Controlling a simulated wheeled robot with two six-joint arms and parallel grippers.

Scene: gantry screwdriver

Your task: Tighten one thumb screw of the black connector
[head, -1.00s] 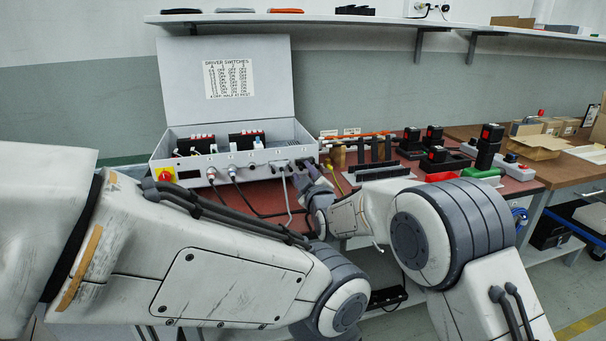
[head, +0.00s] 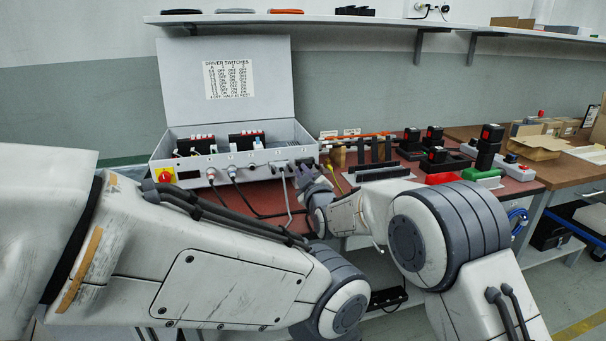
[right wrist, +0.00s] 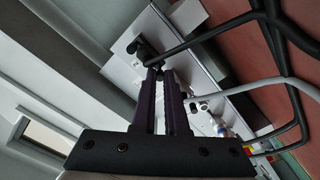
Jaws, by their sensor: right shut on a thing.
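The black connector (right wrist: 143,47) sits on the front panel of the grey control box (head: 240,172), seen close up in the right wrist view. My right gripper (right wrist: 156,74) has its purple fingers nearly together, with the tips at the connector's near side. It is shut on a small dark part there, which looks like a thumb screw but is mostly hidden by the tips. In the head view my right gripper (head: 304,168) is at the right end of the box front. My left arm crosses the lower left, and its gripper is not visible.
Grey and black cables hang from plugs along the box front, left of my right gripper. A red switch on a yellow plate (head: 165,175) is at the panel's left end.

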